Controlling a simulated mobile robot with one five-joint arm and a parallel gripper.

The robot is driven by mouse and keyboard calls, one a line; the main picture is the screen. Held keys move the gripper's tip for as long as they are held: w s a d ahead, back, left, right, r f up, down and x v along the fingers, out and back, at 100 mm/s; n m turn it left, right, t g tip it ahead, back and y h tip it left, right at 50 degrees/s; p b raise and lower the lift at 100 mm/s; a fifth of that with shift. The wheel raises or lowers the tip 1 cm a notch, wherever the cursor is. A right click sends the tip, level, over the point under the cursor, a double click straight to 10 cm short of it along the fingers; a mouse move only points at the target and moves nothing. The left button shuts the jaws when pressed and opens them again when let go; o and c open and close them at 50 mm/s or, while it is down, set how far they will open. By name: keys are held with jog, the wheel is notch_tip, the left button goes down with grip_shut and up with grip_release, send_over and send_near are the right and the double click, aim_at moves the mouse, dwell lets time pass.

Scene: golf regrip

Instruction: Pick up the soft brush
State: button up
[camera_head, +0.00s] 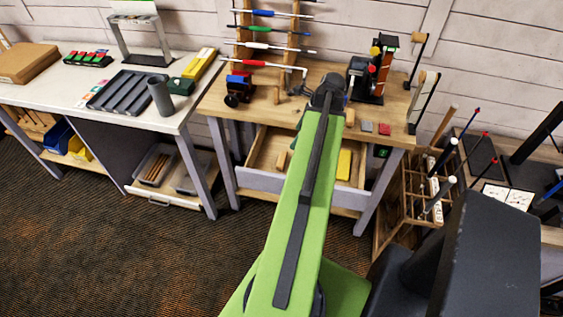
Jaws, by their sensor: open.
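My green arm reaches forward over the wooden workbench. My dark gripper (328,93) is at its far end, above the benchtop and the drawer's back edge. It is open; its fingertips are small and hard to make out, and I see nothing held. I cannot tell for sure which thing is the soft brush. A small wooden-handled item (282,160) lies in the open drawer, left of my arm, and could be it. Another small wooden piece (276,95) stands on the benchtop, left of my gripper. My arm hides the middle of the drawer.
The open drawer (250,181) juts from the workbench (245,110) and also holds a yellow block (344,164). A club rack (408,195) is at right. Floor at left is clear.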

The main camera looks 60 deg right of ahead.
aim_at(282, 158)
jog(key=o, duration=0.4)
jog(key=b+x, duration=0.9)
jog(key=x, duration=0.2)
jog(key=shift+d+f, duration=0.1)
jog(key=shift+f, duration=0.25)
jog(key=shift+w+r, duration=0.1)
jog(key=b+x, duration=0.5)
jog(key=shift+f, duration=0.25)
jog(key=shift+r, duration=0.2)
